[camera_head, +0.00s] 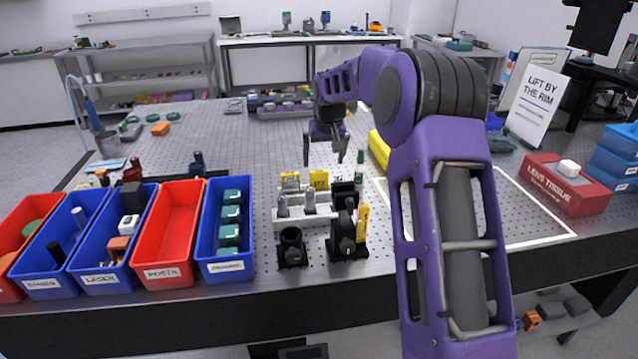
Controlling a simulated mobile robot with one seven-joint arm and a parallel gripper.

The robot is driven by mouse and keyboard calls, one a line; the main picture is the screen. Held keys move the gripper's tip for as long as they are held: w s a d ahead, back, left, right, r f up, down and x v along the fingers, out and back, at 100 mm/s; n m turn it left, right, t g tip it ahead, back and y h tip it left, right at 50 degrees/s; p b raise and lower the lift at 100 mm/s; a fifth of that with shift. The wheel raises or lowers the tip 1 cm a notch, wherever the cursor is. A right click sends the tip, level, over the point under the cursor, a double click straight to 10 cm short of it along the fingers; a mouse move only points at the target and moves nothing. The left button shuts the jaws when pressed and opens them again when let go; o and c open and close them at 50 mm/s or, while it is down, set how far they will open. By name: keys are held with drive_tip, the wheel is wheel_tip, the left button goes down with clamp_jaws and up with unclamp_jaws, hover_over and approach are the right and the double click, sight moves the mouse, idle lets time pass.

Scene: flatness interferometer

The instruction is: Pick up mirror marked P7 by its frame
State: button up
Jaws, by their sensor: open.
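Two small yellow plates stand side by side behind a pale metal rail mount (305,212). The right plate (319,179) bears black marking that looks like P7, though it is small. The left plate (290,181) has marking too small to read. A third yellow piece (362,223) stands upright beside a black mount at the right. I cannot tell which parts are mirror glass or frame. My gripper (324,160) points down, open and empty, above and behind the two plates, apart from them. My purple arm reaches in from the right and hides part of the table.
Black mounts (291,248) stand in front of the rail. Red and blue bins (224,230) line the front left edge. A green-capped bottle (359,165) stands close right of the gripper. A red lens tissue box (565,184) sits at right.

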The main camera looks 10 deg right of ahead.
sight(319, 171)
drive_tip(key=shift+a+x, duration=0.2)
drive_tip(key=shift+x, duration=1.4)
drive_tip(key=shift+a+x, duration=0.2)
drive_tip(key=shift+x, duration=1.35)
drive_tip(key=shift+c, duration=0.2)
drive_tip(key=c, duration=1.5)
drive_tip(key=shift+r, duration=0.1)
